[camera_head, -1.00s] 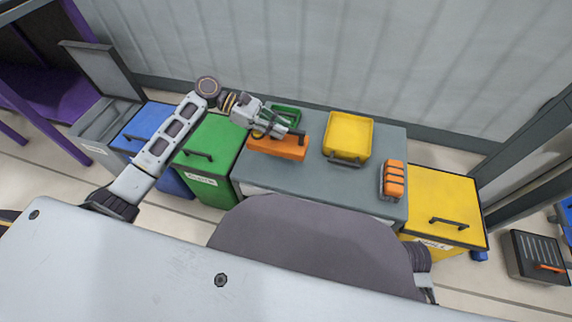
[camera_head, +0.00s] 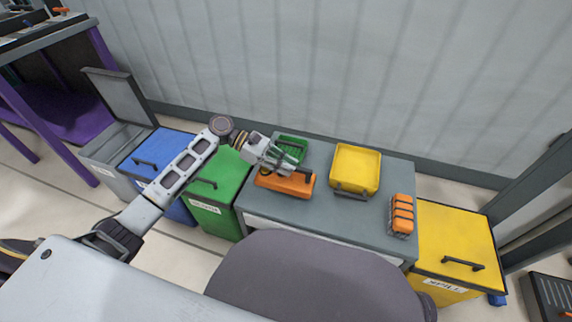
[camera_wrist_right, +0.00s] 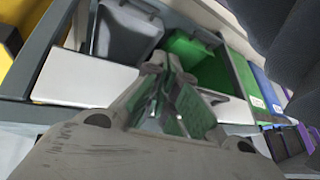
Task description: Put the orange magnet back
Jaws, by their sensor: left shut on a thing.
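In the head view an orange block (camera_head: 286,184), which looks like the orange magnet, is at the left front of the grey worktop (camera_head: 330,215). My left gripper (camera_head: 272,168) reaches over it from the left and is shut on it. The fingers hide part of its top, and I cannot tell whether its underside touches the worktop. My right gripper (camera_wrist_right: 165,85) shows only in the right wrist view, in front of bins; whether its fingers are apart is unclear.
A green tray (camera_head: 292,147) sits just behind the block and a yellow tray (camera_head: 356,168) to its right. An orange-filled rack (camera_head: 402,215) is near the worktop's right edge. Green (camera_head: 218,190), blue (camera_head: 155,155) and yellow (camera_head: 455,240) bins flank the worktop.

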